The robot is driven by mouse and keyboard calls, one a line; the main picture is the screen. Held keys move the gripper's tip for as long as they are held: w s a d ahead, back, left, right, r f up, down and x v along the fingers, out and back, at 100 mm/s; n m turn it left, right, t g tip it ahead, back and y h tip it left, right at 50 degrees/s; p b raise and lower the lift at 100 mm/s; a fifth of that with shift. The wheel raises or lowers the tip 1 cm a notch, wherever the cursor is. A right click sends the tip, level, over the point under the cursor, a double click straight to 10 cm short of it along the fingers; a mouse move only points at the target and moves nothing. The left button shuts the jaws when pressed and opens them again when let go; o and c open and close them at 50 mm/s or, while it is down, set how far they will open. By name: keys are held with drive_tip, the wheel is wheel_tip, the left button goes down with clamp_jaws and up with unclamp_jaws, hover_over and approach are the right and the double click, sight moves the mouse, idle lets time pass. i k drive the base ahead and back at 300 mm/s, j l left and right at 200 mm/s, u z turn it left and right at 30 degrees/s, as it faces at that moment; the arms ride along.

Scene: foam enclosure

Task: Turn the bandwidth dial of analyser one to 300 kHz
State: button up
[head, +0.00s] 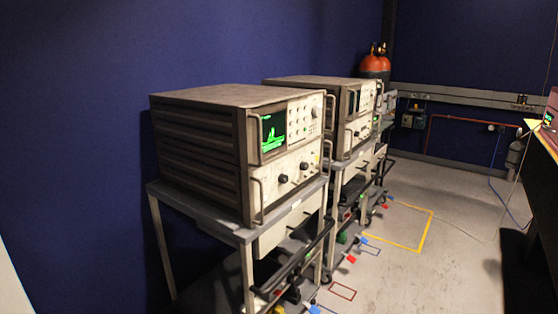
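Two analysers stand on carts along the blue wall. The nearer analyser (205,140) has a brown case, handles, a lit green screen (273,130) and a pale panel with buttons. Two dark knobs show on its lower panel, a left one (283,179) and a right one (304,166). The farther analyser (318,88) is similar and partly hidden by the nearer one. I cannot read any labels, so which one is analyser one and which knob sets bandwidth cannot be told. My gripper is not in view.
The nearer cart (240,230) has a grey top, with cables and small items on its lower shelf. A bench (545,142) edges the right. The grey floor (400,270) between is mostly clear, with coloured tape outlines (428,232).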

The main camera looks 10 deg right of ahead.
sight(305, 166)
drive_tip(key=i+z, duration=0.15)
drive_tip(key=z, duration=0.3)
drive_tip(key=i+z, duration=0.2)
drive_tip(key=z, duration=0.3)
drive_tip(key=i+j+z, duration=0.15)
drive_tip(key=i, duration=0.3)
drive_tip(key=i+j+z, duration=0.1)
drive_tip(key=i, duration=0.4)
drive_tip(key=i+j+z, duration=0.15)
drive_tip(key=i+j, duration=0.15)
drive_tip(key=i, duration=0.1)
